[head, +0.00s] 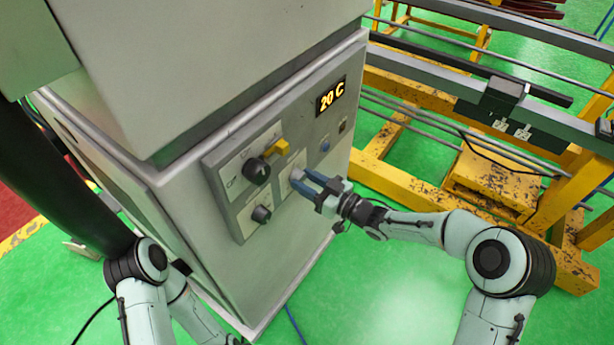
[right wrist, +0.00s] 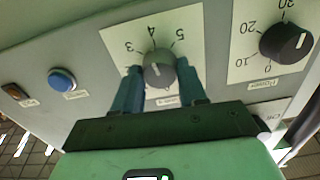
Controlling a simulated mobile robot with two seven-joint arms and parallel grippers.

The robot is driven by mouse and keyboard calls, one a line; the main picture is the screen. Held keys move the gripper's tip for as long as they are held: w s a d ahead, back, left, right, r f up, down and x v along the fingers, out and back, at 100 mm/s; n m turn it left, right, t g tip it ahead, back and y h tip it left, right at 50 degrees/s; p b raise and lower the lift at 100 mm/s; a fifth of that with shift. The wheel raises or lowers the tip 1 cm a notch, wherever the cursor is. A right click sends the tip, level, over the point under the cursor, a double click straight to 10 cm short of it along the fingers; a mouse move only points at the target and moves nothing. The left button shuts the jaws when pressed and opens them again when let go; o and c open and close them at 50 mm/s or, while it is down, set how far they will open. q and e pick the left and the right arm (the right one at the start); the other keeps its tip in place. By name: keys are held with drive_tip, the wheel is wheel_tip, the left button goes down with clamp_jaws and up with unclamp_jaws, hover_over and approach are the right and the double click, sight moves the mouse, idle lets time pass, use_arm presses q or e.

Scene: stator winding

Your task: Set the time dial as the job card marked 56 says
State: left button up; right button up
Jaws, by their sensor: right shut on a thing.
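My right gripper (head: 303,182) is at the front panel of the grey cabinet. Its two blue fingers are shut on a grey dial (right wrist: 158,68) with a scale showing 3, 4 and 5, one finger on each side. A pale mark shows on the dial face; its exact setting is hard to read. A black dial (right wrist: 286,43) with a scale showing 10, 20 and 30 is to the right in the right wrist view; it seems to be the lower dial (head: 262,213) in the head view. No job card marked 56 shows. My left gripper is out of view.
A yellow frame (head: 400,190) with rails stands right of the cabinet.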

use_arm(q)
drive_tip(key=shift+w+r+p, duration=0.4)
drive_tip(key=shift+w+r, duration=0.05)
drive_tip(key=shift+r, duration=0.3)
use_arm(e)
drive_tip(key=shift+m, duration=0.9)
drive_tip(key=o, duration=1.1)
drive_tip(key=shift+c, duration=0.2)
drive_tip(key=shift+s+d, duration=0.25)
drive_tip(key=shift+d, duration=0.2)
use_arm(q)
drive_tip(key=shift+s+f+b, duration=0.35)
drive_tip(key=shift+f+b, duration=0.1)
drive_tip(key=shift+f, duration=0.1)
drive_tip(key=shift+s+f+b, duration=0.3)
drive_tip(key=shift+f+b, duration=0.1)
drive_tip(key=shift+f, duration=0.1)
use_arm(e)
drive_tip(key=v, duration=1.2)
drive_tip(key=shift+s, duration=0.15)
drive_tip(key=shift+d, duration=0.15)
